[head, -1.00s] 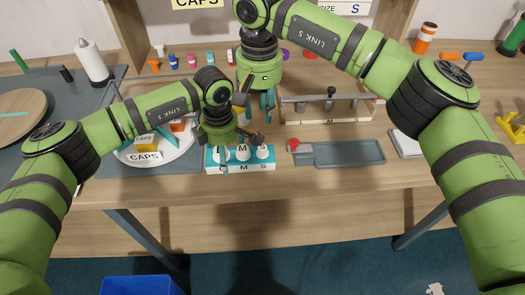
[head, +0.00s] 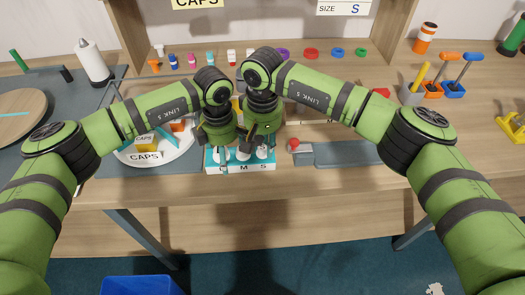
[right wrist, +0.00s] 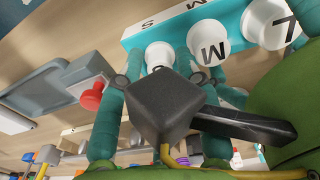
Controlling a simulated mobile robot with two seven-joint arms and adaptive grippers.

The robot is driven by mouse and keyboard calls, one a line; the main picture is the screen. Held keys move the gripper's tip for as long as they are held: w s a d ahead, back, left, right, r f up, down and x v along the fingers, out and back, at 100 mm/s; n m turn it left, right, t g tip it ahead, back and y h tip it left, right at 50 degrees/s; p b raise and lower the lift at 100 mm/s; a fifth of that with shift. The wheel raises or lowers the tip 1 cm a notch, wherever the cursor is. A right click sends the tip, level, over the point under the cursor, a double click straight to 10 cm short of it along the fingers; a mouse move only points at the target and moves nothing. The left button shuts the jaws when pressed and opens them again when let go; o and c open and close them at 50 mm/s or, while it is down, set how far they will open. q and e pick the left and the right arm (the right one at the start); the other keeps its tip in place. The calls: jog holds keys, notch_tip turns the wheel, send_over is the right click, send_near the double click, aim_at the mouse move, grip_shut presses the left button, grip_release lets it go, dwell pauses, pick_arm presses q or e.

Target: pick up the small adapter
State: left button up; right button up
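The small adapter (right wrist: 158,56) is a white rounded piece marked S, standing at the end of a teal and white stand (head: 238,168). The medium adapter (right wrist: 208,42) and the large adapter (right wrist: 270,22) stand beside it in the right wrist view. My right gripper (right wrist: 160,78) is open, with its teal fingers spread to either side of the small adapter; I cannot tell whether they touch it. In the head view, my right gripper (head: 262,148) is over the stand's right end. My left gripper (head: 223,152) hangs over the left end; its opening is unclear.
A grey tray (head: 345,153) with a red-knobbed part (head: 294,145) lies right of the stand. Small coloured caps line the back shelf.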

aim_at(262, 147)
pick_arm(q)
jog(key=shift+s+f, duration=0.1)
jog(key=shift+f, duration=0.05)
pick_arm(e)
grip_shut()
jog(key=shift+r, duration=0.1)
notch_tip(262, 147, up, 10)
dwell(0.3)
pick_arm(q)
jog(key=o, duration=1.1)
jog(key=shift+c, duration=0.2)
pick_arm(e)
jog(key=shift+w, duration=0.1)
